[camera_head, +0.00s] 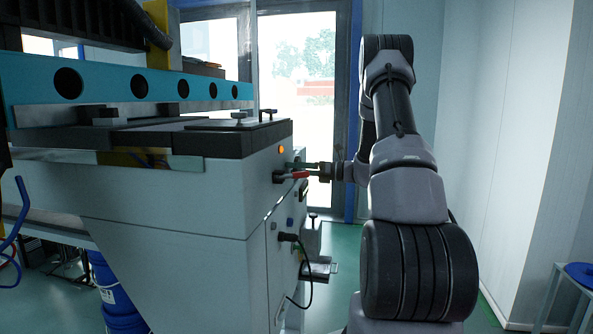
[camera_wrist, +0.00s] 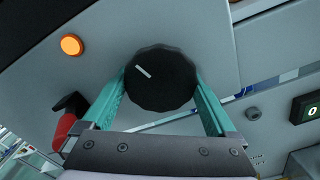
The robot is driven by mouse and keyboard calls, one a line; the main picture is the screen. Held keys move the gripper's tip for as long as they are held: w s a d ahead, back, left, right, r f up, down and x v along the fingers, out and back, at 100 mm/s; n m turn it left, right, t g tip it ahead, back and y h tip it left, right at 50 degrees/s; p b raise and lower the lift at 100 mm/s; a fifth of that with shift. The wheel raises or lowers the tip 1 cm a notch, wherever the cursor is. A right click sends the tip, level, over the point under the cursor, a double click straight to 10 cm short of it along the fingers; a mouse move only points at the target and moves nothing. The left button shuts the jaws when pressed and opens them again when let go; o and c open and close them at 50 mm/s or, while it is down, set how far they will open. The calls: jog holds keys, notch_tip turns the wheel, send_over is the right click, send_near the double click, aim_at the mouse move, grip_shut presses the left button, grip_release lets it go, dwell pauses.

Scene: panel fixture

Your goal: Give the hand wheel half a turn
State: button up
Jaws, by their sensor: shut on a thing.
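The hand wheel (camera_wrist: 160,79) is a black, many-sided knob on the grey panel face. A short white mark on it points to the upper left in the wrist view. My gripper (camera_wrist: 160,84) has its two teal fingers on the left and right sides of the wheel, shut on it. In the head view my gripper (camera_head: 307,165) reaches in from the right to the machine's side panel; the wheel cannot be made out there.
An orange lamp (camera_wrist: 71,45) and a red-and-black handle (camera_wrist: 68,122) sit left of the wheel in the wrist view, the handle close to the left finger. A box with a green-lit display (camera_wrist: 307,108) is at right. The white cabinet (camera_head: 180,250) fills the head view's left.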

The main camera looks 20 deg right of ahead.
jog(key=n, duration=0.7)
jog(key=shift+w+d+f, duration=0.1)
jog(key=shift+f, duration=0.05)
jog(key=n, duration=0.6)
jog(key=shift+w+d, duration=0.1)
jog(key=shift+n, duration=0.4)
jog(key=o, duration=1)
jog(key=v, duration=1)
jog(key=shift+s+d, duration=0.25)
jog(key=shift+d, duration=0.05)
jog(key=shift+d, duration=0.1)
